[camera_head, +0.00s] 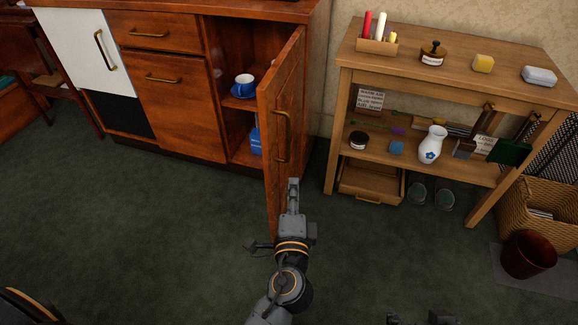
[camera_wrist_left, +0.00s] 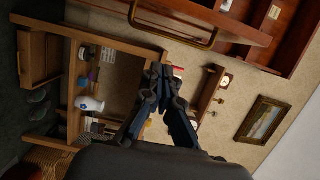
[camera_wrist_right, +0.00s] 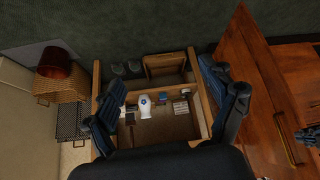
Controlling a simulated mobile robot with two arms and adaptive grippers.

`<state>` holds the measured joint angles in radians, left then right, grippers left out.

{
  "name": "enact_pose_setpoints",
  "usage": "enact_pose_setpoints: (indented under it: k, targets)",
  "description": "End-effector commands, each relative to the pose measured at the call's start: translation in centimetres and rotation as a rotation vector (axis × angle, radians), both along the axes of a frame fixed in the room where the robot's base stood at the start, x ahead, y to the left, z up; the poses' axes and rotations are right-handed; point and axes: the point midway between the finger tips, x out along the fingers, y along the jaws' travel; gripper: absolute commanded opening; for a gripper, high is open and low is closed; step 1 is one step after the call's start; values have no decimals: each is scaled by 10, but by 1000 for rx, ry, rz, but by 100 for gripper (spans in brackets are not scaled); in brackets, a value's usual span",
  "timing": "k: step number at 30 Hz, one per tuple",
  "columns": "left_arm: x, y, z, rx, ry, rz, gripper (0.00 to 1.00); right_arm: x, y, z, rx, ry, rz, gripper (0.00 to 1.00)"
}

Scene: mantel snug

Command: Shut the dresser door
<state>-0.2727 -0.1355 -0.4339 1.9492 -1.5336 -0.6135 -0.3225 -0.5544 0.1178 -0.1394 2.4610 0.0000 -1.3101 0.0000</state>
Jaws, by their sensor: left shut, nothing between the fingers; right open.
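The dresser door (camera_head: 282,130) stands wide open, swung out toward me, with its brass handle (camera_head: 283,137) on the face turned right. The handle also shows at the top of the left wrist view (camera_wrist_left: 172,42). The door also shows at the right of the right wrist view (camera_wrist_right: 262,90). My left gripper (camera_head: 293,183) is shut and empty, just below the handle on the outer side of the door; I cannot tell whether it touches. My right gripper is at the bottom edge of the head view (camera_head: 436,318), open and empty, its spread fingers clear in its wrist view (camera_wrist_right: 160,78).
Inside the dresser (camera_head: 190,75) are a blue cup (camera_head: 244,82) on a saucer and a blue object (camera_head: 255,141) below. A wooden shelf table (camera_head: 450,81) with small items, a wicker basket (camera_head: 535,208) and a dark red bin (camera_head: 527,255) stand right. Green carpet is clear in front.

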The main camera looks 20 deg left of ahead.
Motion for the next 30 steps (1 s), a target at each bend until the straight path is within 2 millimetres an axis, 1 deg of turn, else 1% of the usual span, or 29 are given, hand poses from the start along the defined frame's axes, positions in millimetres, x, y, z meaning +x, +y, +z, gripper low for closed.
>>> enact_pose_setpoints:
  k: [4,7,12,18,19,21,24,27,30]
  targets:
    - [9,3,6,7,-13,7,0,-3,-1,3,-2,8,-1,84]
    - [23,7,7,7,-13,7,0,-7,-2,2,-6,26,-3,84]
    - [59,16,6,7,-13,6,0,-12,-4,-1,-12,52,-5,84]
    - [99,25,5,7,-11,4,0,-10,-3,-1,-9,42,-4,84]
    - [99,31,5,7,-9,6,0,-11,-4,0,-10,49,-5,84]
    - [97,44,5,8,-7,7,0,-22,-7,-3,-22,100,-8,84]
    - [97,55,5,8,-8,5,0,-31,-9,-6,-29,142,-12,84]
    - [97,62,4,6,-8,5,0,-36,-11,-8,-35,166,-14,84]
    - [97,65,4,6,-8,4,0,-38,-12,-9,-37,178,-15,84]
